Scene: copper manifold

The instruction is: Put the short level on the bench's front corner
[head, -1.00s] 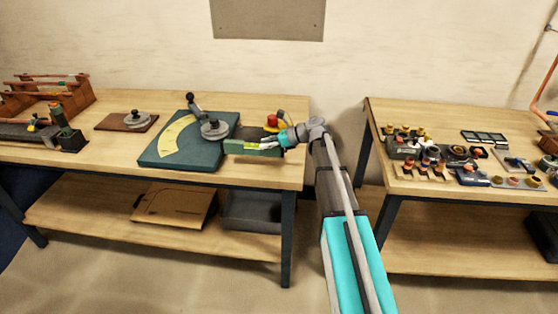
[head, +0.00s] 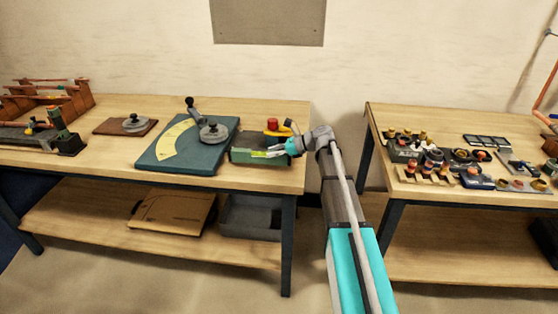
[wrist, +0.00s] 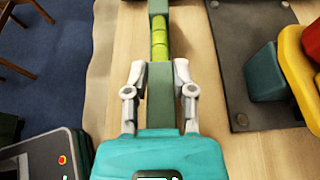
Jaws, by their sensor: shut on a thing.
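The short level is a dark green bar with yellow-green vials (wrist: 159,40). It also shows in the head view (head: 262,154), over the right end of the left bench's wooden top (head: 230,182), near the front edge. My gripper (wrist: 159,85) is shut on the level, one grey finger on each side. In the head view my gripper (head: 285,148) is at the level's right end. The bench's right front corner (head: 300,188) is bare. I cannot tell whether the level touches the top. The palm hides its near end.
A blue-green plate with a yellow scale (head: 172,155) lies left of the level. A red and yellow thing (head: 273,126) stands behind the level on a dark plate (wrist: 240,60). A gap separates this bench from the right bench (head: 390,180), which holds several small parts.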

